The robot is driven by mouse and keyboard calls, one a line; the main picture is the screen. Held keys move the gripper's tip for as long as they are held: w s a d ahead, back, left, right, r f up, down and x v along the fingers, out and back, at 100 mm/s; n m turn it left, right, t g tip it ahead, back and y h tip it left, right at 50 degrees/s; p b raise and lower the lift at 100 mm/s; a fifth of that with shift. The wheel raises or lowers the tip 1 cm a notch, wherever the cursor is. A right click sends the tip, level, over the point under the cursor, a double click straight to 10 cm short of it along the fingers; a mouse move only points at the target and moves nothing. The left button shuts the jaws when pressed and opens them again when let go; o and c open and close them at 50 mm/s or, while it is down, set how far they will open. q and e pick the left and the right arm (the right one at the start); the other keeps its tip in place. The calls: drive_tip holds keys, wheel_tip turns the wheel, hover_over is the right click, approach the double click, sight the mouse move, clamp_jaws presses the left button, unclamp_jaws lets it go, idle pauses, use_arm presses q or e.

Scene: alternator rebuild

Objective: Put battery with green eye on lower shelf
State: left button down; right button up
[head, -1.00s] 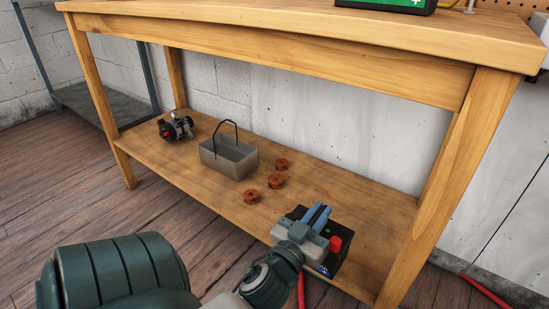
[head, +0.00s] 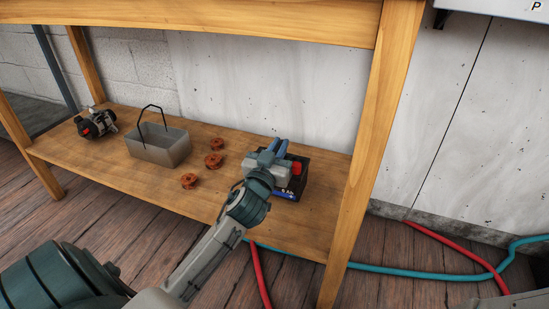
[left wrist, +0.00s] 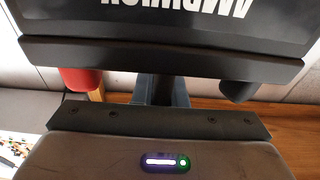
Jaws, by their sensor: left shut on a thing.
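The battery (head: 293,186) is a black box with a red terminal cap, over the right part of the wooden lower shelf (head: 308,226). My left gripper (head: 273,150), with blue fingers, is shut on its top. Whether its base touches the shelf I cannot tell. In the left wrist view the black battery (left wrist: 180,20) shows white upside-down lettering, with the red cap at left and a dark cap at right; the gripper (left wrist: 166,90) is between them. My right gripper is not in view.
Several rusty round parts (head: 214,160), a grey basket with a handle (head: 160,148) and an alternator (head: 97,123) lie left on the shelf. A wooden bench leg (head: 362,150) stands close right of the battery. Red and teal hoses (head: 400,271) cross the floor.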

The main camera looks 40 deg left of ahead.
use_arm(q)
drive_tip(key=shift+w+f+b, duration=0.1)
drive_tip(key=shift+f+b, duration=1.45)
drive_tip(key=shift+r, duration=0.1)
drive_tip(key=c, duration=1.5)
unclamp_jaws()
drive_tip(key=shift+f, duration=0.2)
drive_tip(key=shift+o, duration=0.2)
drive_tip(key=shift+s+d+p, duration=0.15)
drive_tip(key=shift+s+p, duration=0.15)
drive_tip(key=shift+s, duration=0.3)
drive_tip(key=p+v, duration=0.1)
drive_tip(key=v, duration=0.9)
drive_tip(key=shift+s+f, duration=0.2)
drive_tip(key=shift+s, duration=0.2)
